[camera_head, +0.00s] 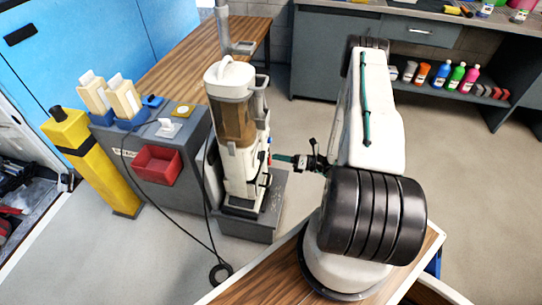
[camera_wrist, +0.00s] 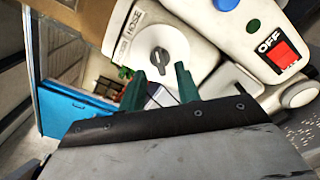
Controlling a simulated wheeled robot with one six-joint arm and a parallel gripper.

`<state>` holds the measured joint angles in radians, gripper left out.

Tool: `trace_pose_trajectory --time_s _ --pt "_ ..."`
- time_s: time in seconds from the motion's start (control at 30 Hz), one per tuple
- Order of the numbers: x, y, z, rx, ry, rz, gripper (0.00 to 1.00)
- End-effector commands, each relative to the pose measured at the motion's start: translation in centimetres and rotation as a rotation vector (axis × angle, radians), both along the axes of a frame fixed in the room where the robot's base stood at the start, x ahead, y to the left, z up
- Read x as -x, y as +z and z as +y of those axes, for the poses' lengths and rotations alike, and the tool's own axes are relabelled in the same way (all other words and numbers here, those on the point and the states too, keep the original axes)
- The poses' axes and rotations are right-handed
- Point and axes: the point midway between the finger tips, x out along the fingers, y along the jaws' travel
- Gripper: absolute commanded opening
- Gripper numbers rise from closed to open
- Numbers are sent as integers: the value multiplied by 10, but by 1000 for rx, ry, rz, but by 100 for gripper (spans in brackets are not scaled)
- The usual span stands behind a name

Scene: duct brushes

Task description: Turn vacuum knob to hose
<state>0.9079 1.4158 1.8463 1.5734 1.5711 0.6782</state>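The vacuum (camera_head: 237,160) is a white upright machine with a brown clear canister, standing on a grey block. In the wrist view its round pale knob (camera_wrist: 162,47) has a small dark grip at its centre. The word HOSE (camera_wrist: 131,22) is printed on the panel left of the knob, with another label below it that is hard to read. My gripper (camera_wrist: 160,77) has two green fingers, apart and empty, with the tips just short of the knob. In the head view my gripper (camera_head: 278,158) reaches the vacuum's right side. The knob is not discernible there.
A red OFF switch (camera_wrist: 288,55) and a blue button (camera_wrist: 227,4) sit right of the knob. A grey cabinet (camera_head: 180,180) with a red bin (camera_head: 157,165) stands left of the vacuum. A black cord hangs in front.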

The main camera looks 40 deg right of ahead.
Motion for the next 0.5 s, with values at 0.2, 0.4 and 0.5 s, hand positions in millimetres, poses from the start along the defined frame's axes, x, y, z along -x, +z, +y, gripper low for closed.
trace_pose_trajectory --time_s 0.2,0.4,0.5 --pt "20 0 -17 1 -3 -1 33" --pt "23 0 -19 0 -2 -1 33" --pt "23 0 -19 0 -2 -1 33"
